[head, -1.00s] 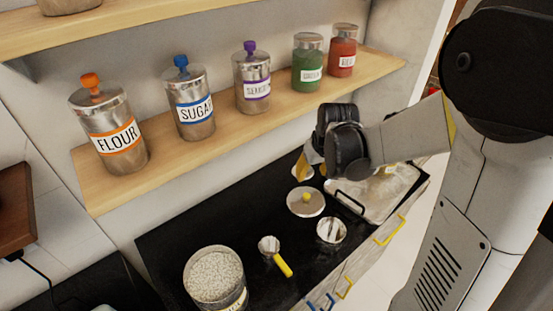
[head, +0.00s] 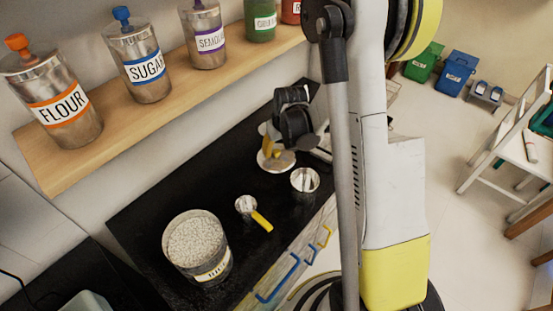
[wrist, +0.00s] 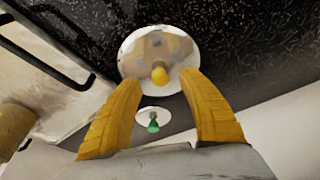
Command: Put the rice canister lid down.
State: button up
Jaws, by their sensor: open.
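The rice canister lid is a round silver lid (head: 283,165) with a yellow knob, lying flat on the black counter. In the wrist view the lid (wrist: 158,45) is just beyond my fingertips, its knob between them in the picture. My gripper (wrist: 160,80) is open and empty, with two yellow fingers spread. In the head view my gripper (head: 270,148) hangs over the lid and hides part of it. The open canister (head: 197,243), full of white grains and with a yellow-edged label, stands at the front of the counter.
A smaller lid with a green knob (wrist: 153,119) shows between my fingers. A wooden shelf (head: 150,130) with several canisters is above. Black counter (head: 180,190) is clear left of the scoop.

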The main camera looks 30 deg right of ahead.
jog(key=shift+x, duration=1.25)
jog(key=shift+r, duration=0.1)
grip_shut()
jog(key=shift+r, duration=0.55)
notch_tip(320, 180, up, 3)
jog(key=shift+p, duration=0.85)
jog(key=s+d+r+p, duration=0.3)
jog(key=s+d+r, duration=0.35)
jog(key=d, duration=0.35)
jog(key=s+a+b, duration=0.1)
jog(key=a+b, duration=0.1)
jog(key=a, duration=1.9)
jog(key=shift+a, duration=0.3)
